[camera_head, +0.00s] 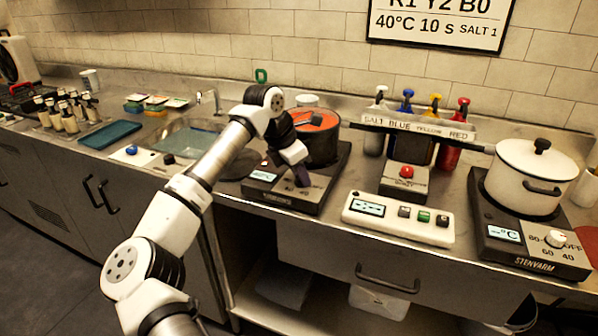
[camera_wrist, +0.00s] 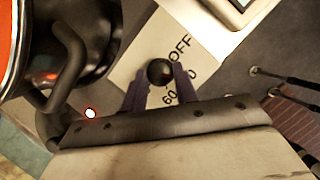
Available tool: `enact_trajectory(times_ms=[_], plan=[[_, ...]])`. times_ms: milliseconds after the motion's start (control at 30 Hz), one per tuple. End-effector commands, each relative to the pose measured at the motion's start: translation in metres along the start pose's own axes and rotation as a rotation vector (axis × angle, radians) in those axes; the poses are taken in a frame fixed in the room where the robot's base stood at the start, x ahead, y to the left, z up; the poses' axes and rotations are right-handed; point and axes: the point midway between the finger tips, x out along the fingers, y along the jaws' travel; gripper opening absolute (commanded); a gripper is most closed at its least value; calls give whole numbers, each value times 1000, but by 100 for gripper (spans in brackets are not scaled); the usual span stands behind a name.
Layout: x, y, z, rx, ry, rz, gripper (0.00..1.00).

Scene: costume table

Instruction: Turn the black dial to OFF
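The black dial (camera_wrist: 160,72) is a round knob on a pale panel (camera_wrist: 140,56) in the wrist view, with OFF printed beside it and "60" below it. My gripper (camera_wrist: 161,78) has its two dark purple fingers apart, one on either side of the dial. Their tips are close to its edge; I cannot tell whether they touch it. No pointer on the dial can be made out. In the head view my gripper (camera_head: 303,177) is low over the front of the left stove (camera_head: 283,195), and hides the dial there. An orange-topped dark pot (camera_head: 316,121) stands on that stove.
A white pot (camera_head: 537,170) stands on the right stove (camera_head: 498,216), which has a white dial (camera_head: 556,239). A white button box (camera_head: 398,219) lies between the stoves, before a bottle rack (camera_head: 418,127). The pot handle (camera_wrist: 72,65) is close to my fingers.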

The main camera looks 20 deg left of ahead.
Motion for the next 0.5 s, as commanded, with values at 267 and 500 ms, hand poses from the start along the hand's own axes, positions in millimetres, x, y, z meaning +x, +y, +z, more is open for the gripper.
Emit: enact_trajectory(times_ms=[267,500], plan=[[0,0,0,-2,0,1,6],[2,0,-1,-49,2,22,6]])
